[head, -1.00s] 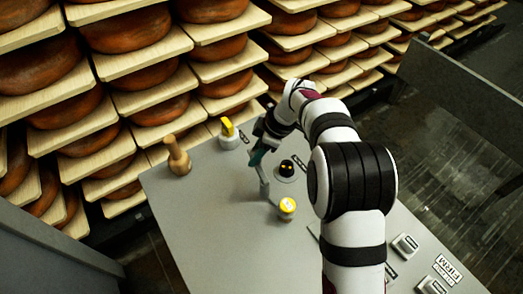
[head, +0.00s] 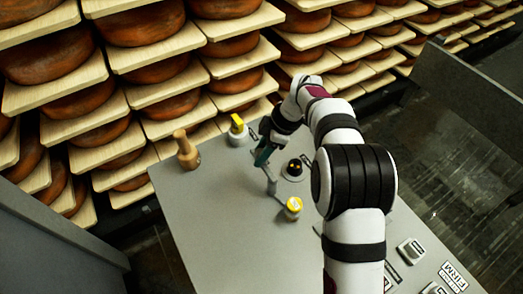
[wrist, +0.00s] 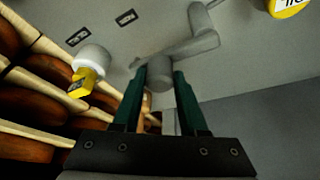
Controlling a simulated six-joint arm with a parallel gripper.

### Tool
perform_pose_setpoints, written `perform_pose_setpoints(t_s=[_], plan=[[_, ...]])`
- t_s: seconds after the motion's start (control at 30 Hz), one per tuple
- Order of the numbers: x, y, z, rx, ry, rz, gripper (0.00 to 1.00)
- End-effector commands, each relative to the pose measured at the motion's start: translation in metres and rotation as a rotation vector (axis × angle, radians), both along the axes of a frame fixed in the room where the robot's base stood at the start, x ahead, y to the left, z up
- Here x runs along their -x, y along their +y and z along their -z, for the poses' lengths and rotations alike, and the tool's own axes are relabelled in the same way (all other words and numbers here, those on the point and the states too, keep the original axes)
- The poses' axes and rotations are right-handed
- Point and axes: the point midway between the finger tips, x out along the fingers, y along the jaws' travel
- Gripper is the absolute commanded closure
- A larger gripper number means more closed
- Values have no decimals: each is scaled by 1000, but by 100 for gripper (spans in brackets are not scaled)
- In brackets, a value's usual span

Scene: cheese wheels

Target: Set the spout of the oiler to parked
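A grey cranked arm with an upright round peg stands on the grey panel in the head view (head: 271,186); I take it to be the oiler's spout. In the wrist view the spout (wrist: 195,45) runs from the peg towards the upper right, with a second round boss at its far end. My gripper (head: 264,160) is over the peg, and its green fingertips (wrist: 160,72) stand on either side of the peg's top. Almost no gap shows there, but whether they press on it I cannot tell.
A yellow-topped knob (head: 238,130) and a wooden-coloured peg (head: 187,152) stand left of my gripper. A yellow round cap (head: 293,207) and a black dial (head: 295,168) are close by. Cheese shelves (head: 130,100) rise behind the panel (head: 215,225), whose front left is clear.

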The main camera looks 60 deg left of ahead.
Motion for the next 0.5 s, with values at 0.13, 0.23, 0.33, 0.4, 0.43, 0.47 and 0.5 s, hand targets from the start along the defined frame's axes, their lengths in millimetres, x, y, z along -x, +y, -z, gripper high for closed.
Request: perform_pose_setpoints(t_s=[0.13,0.23,0.33,0.4,0.43,0.47,0.5], plan=[[0,0,0,0,0,1,31],[0,0,0,0,0,1,31],[0,0,0,0,0,1,31],[0,0,0,0,0,1,31],[-1,0,-1,0,0,1,31],[-1,0,-3,-1,-1,2,31],[-3,-1,-6,-2,-2,1,31]])
